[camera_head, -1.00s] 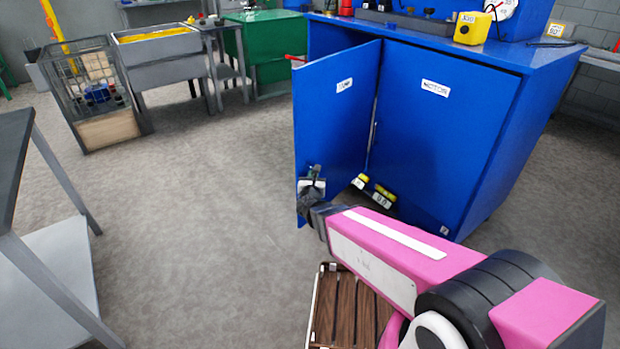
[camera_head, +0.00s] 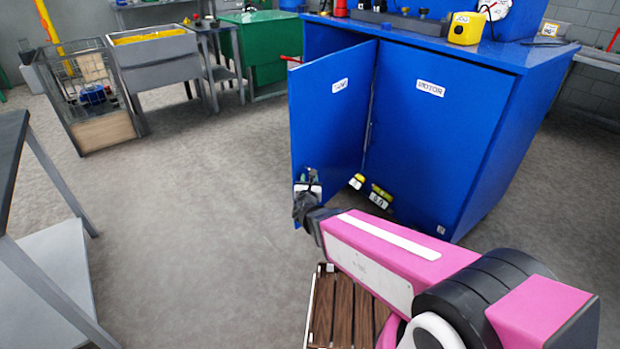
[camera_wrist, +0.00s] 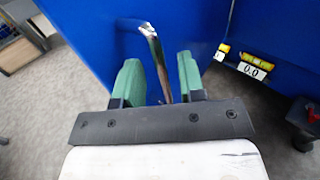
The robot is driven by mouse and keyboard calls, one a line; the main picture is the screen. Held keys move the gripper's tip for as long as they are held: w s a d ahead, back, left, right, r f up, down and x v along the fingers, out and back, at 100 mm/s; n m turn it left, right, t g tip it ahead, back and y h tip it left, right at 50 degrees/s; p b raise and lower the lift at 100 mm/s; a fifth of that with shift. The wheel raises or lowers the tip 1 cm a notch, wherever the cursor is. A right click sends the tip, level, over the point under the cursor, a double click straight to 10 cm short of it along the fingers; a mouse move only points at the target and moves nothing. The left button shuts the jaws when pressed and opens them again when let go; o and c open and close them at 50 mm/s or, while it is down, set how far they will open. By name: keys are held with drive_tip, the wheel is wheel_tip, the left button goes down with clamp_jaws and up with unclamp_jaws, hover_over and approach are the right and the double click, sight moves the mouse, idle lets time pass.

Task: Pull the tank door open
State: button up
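The tank door (camera_head: 330,120) is the blue left door of the cabinet, with a white label too blurred to read surely. It stands swung partly out, with a dark gap along its inner side. My gripper (camera_head: 308,192) is at the door's lower outer part. In the wrist view the metal handle (camera_wrist: 152,45) on the blue door runs down between the two green fingers of my gripper (camera_wrist: 158,85). The fingers stand apart, with gaps beside the handle, so they are around it but not closed on it. The handle's lower end is hidden behind the gripper.
The closed motor door (camera_head: 430,140) is to the right. Small yellow-and-white gauges (camera_head: 380,197) are low by the cabinet opening. A wooden slatted thing (camera_head: 340,310) lies below my arm. A grey table (camera_head: 45,250) stands at left. The floor (camera_head: 200,190) left of the door is clear.

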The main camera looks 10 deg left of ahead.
drive_tip(key=s, duration=0.8)
drive_tip(key=shift+s+d, duration=0.25)
drive_tip(key=shift+s, duration=0.05)
drive_tip(key=w+d+m+g+h, duration=0.25)
drive_tip(key=d+m+h, duration=0.25)
drive_tip(key=d+m, duration=0.35)
drive_tip(key=w+d+m+g+h, duration=0.2)
drive_tip(key=d+m+g+h, duration=0.2)
drive_tip(key=d+m, duration=0.45)
drive_tip(key=s+d+f+m+g+y, duration=0.1)
drive_tip(key=d+m+g+y, duration=0.3)
drive_tip(key=m, duration=0.5)
drive_tip(key=s+d+f+m+g+y, duration=0.2)
drive_tip(key=s+d+m+g+y, duration=0.2)
drive_tip(key=d+m+g, duration=0.3)
drive_tip(key=shift+d+m, duration=1.1)
drive_tip(key=shift+m, duration=0.7)
